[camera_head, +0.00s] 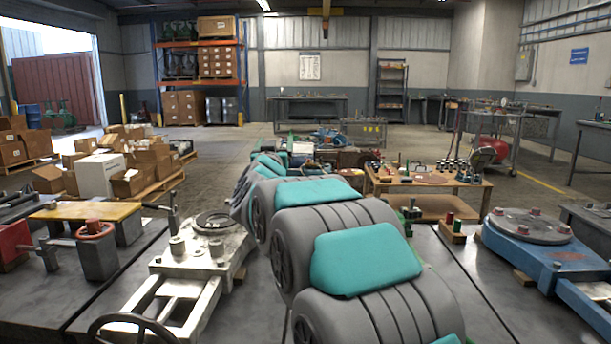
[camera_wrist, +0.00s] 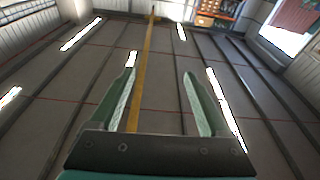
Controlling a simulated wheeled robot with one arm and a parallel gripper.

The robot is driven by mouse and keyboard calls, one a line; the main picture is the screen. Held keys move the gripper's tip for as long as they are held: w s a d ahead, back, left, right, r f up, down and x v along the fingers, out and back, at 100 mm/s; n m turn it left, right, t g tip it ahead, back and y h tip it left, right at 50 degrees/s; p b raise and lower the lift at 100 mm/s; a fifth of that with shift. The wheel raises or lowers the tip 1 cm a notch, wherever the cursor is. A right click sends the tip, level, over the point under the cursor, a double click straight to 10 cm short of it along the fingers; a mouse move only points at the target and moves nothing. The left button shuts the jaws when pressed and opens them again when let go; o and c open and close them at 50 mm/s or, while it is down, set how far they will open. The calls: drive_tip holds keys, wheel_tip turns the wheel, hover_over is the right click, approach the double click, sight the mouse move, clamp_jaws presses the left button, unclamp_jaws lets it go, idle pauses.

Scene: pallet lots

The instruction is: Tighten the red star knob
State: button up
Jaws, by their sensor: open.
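My gripper (camera_wrist: 159,74) is open and empty in the wrist view, its two green fingers apart and pointing at the ceiling. In the head view my arm fills the middle, and the gripper cannot be made out there. No red star knob can be told for certain. An orange-red ring-shaped part (camera_head: 95,229) sits on a grey block at the left. Small red caps (camera_head: 535,212) sit on a round grey plate on the blue frame (camera_head: 530,248) at the right. My gripper is not near any of these in the wrist view.
A pale metal frame (camera_head: 188,265) with a dark handwheel (camera_head: 132,330) stands left of my arm. A wooden bench (camera_head: 455,184) with small parts stands beyond at the right. Cardboard boxes (camera_head: 150,153) stand at the back left. The floor (camera_head: 215,160) behind the left tables is partly clear.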

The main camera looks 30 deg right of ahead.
drive_tip(key=s+d+f+m+g+h, duration=0.45)
drive_tip(key=d+f, duration=0.25)
drive_tip(key=d, duration=0.2)
drive_tip(key=s+d+f+m+g+h, duration=0.1)
drive_tip(key=s+f+g, duration=0.15)
drive_tip(key=f, duration=0.35)
drive_tip(key=s+d+f+m+g+h, duration=0.1)
drive_tip(key=s+f+m+g, duration=0.15)
drive_tip(key=f, duration=0.45)
drive_tip(key=shift+n, duration=0.5)
drive_tip(key=shift+r+x, duration=0.15)
drive_tip(key=shift+x, duration=1.8)
drive_tip(key=shift+r+x, duration=0.15)
drive_tip(key=shift+x, duration=1.75)
clamp_jaws()
